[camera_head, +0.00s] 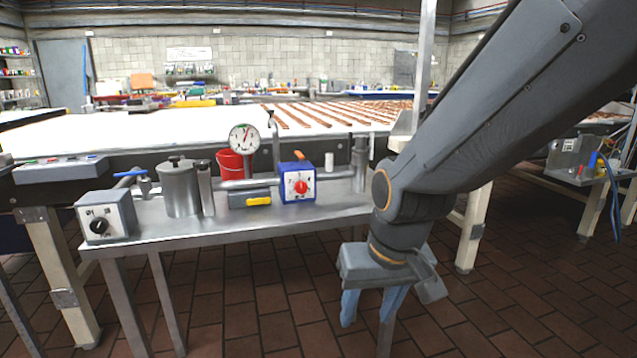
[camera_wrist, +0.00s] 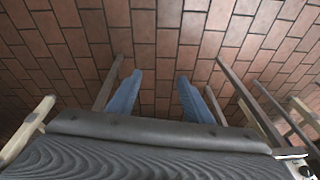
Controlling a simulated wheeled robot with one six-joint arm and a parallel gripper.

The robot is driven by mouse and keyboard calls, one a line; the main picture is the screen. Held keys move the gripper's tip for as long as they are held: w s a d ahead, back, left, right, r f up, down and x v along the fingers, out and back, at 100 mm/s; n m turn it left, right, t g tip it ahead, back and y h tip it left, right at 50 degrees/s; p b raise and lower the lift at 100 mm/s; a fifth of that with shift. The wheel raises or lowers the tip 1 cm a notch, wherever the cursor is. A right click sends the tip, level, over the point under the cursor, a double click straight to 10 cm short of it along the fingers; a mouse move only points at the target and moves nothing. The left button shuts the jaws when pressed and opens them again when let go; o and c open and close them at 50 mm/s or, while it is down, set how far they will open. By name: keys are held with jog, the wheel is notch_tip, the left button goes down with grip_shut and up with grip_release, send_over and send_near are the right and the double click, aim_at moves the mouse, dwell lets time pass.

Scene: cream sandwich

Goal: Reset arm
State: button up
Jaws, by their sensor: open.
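My gripper (camera_head: 367,320) hangs fingers-down at the right end of the metal side table (camera_head: 235,229) in the head view. Its blue fingers stand apart with nothing between them. In the wrist view my gripper (camera_wrist: 157,95) points at the bare brick floor (camera_wrist: 160,30), and the two blue fingers are clearly spread. My arm reaches in from the upper right of the head view and covers part of the long table behind.
On the side table stand a grey box with a black knob (camera_head: 106,217), a metal pot (camera_head: 181,188), a red bucket (camera_head: 234,165), a pressure gauge (camera_head: 244,138) and a blue box with a red knob (camera_head: 298,184). A white conveyor table (camera_head: 150,133) lies behind. The floor at right (camera_head: 520,270) is clear.

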jog(key=s+d+r+g, duration=0.1)
jog(key=s+d+g, duration=0.2)
jog(key=s, duration=0.6)
jog(key=d+r+m+h+p, duration=0.1)
jog(key=d+r+p, duration=0.7)
jog(key=p, duration=0.8)
jog(key=shift+r+m, duration=0.2)
jog(key=shift+m, duration=0.4)
jog(key=shift+w, duration=0.1)
